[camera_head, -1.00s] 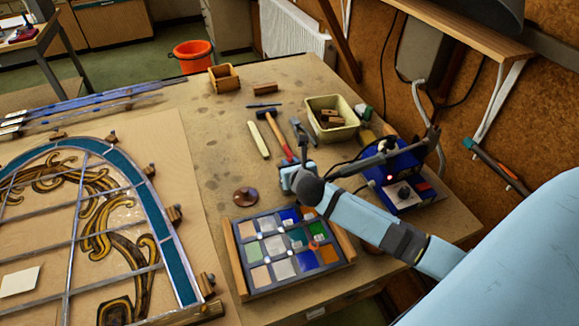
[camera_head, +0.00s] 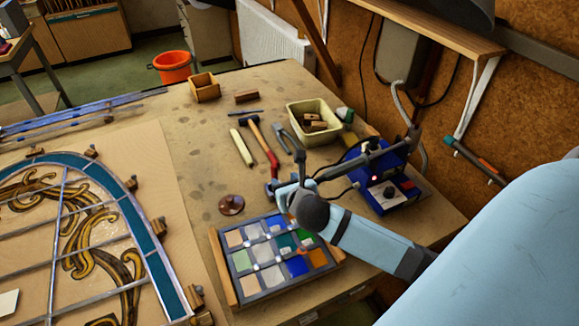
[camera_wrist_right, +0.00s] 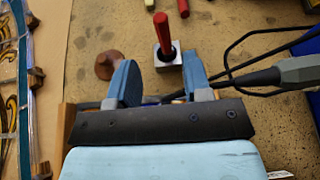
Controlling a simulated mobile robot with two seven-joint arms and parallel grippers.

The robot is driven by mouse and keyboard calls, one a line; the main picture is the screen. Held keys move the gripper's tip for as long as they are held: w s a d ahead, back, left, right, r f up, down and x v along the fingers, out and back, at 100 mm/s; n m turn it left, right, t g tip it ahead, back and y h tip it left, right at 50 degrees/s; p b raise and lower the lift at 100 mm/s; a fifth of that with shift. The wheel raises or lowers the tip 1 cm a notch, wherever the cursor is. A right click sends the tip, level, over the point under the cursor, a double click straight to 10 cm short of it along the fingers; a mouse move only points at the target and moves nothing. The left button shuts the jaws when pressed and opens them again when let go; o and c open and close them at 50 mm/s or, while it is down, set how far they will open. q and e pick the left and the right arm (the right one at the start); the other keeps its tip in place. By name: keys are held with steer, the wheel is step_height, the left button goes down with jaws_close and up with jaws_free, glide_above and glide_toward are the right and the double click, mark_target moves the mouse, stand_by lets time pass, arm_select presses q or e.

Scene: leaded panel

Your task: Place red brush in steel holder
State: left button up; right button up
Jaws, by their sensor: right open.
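The steel holder (camera_wrist_right: 168,61) is a small square metal block on the table, just beyond my right fingertips in the wrist view. The red brush (camera_wrist_right: 163,34) stands upright at the holder, its red handle pointing up; its lower end appears to be in the holder's opening. My right gripper (camera_head: 282,190) is open, its two blue fingers apart, with the holder and brush ahead of the gap between them. It does not appear to touch the brush. My left gripper is not in view.
A tray of coloured glass squares (camera_head: 240,288) lies below my right gripper. A blue soldering station (camera_head: 385,185) stands to the right. The leaded panel (camera_head: 130,215) lies left.

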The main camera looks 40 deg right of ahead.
steer(key=shift+v, duration=1.5)
